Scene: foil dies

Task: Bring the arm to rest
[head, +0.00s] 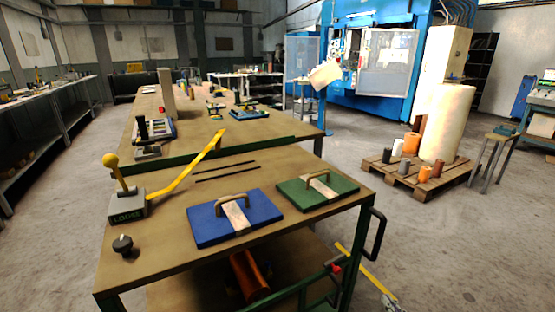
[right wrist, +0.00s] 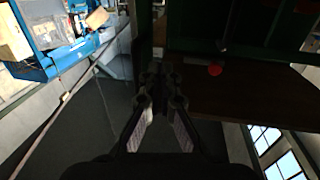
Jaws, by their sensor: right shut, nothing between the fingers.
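My right gripper (head: 392,303) shows at the bottom right edge of the head view, low beside the front right of the near bench, mostly cut off. In the right wrist view my right gripper (right wrist: 160,82) has its fingers together, with nothing between them. It is in dim light, and a dark floor shows around it. My left gripper is not in the head view.
The near wooden bench (head: 170,207) carries a blue plate (head: 203,229) and a green plate (head: 335,196), each with a handle, and a grey block with a yellow-knobbed lever (head: 128,208). A black handle (head: 375,233) juts from its right side. Open floor (head: 460,230) lies right.

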